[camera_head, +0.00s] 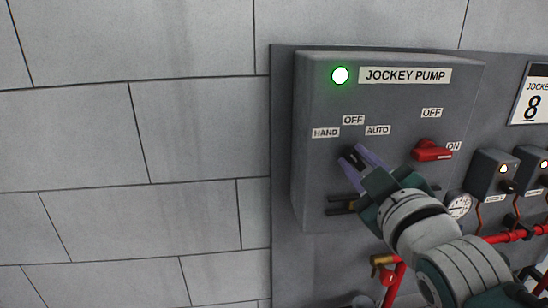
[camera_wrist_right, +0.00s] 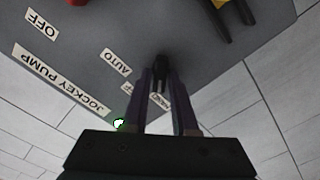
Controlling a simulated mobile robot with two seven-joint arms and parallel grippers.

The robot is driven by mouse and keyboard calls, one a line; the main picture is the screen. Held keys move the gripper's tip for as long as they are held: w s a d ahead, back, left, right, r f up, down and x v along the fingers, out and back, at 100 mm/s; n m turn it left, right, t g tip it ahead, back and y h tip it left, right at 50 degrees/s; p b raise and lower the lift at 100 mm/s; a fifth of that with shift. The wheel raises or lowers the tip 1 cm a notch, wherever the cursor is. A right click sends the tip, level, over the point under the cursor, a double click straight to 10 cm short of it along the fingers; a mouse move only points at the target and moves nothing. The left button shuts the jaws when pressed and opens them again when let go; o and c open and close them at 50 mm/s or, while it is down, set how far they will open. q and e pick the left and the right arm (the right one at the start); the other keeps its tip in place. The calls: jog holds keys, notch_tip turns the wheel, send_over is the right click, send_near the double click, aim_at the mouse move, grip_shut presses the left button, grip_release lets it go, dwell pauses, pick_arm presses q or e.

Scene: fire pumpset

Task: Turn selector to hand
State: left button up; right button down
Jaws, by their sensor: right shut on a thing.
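The black selector knob (camera_head: 347,154) sits on the grey jockey pump box, below the labels HAND (camera_head: 325,132), OFF (camera_head: 353,119) and AUTO (camera_head: 377,130). My right gripper (camera_head: 359,160), with purple fingers, comes in from the lower right and is shut on the knob. In the right wrist view, the black knob (camera_wrist_right: 160,66) shows between the two fingers of the right gripper (camera_wrist_right: 162,85). The fingers partly hide the knob, so I cannot tell for sure which label it points to. My left gripper is not in view.
A red switch (camera_head: 432,151) sits right of the selector, by OFF and ON labels. A green lamp (camera_head: 340,75) is lit above. A dark two-pronged fitting (camera_head: 341,206) is close below my gripper. Small boxes, a gauge (camera_head: 459,206) and red pipes are at right.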

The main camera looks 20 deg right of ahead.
jog(key=shift+n, duration=0.4)
jog(key=c, duration=0.8)
grip_release()
jog(key=b+v, duration=0.3)
jog(key=v, duration=0.7)
jog(key=shift+d, duration=0.1)
